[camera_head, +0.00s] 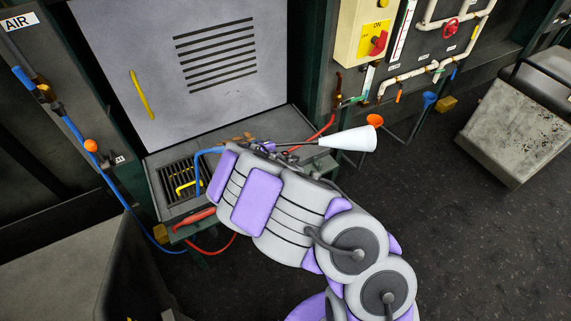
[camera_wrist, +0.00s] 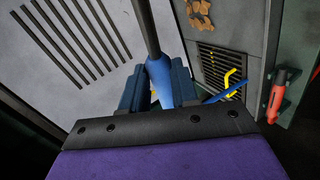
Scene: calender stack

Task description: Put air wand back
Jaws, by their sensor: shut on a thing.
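The air wand has a blue grip (camera_wrist: 160,74) and a dark grey tube (camera_wrist: 144,25) in the wrist view. My gripper (camera_wrist: 160,90) is shut around the blue grip, one dark jaw on each side. In the head view my gripper (camera_head: 264,148) is partly hidden by my arm, in front of the grey cabinet. A thin tube runs right from it to a white cone (camera_head: 350,138), which looks like the wand's nozzle end. A blue hose (camera_head: 206,151) bends down beside my gripper on the left.
A ledge with a dark grille (camera_head: 174,185) and a red tool (camera_head: 193,220) lies below the cabinet door (camera_head: 180,60). The AIR post (camera_head: 40,88) stands left.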

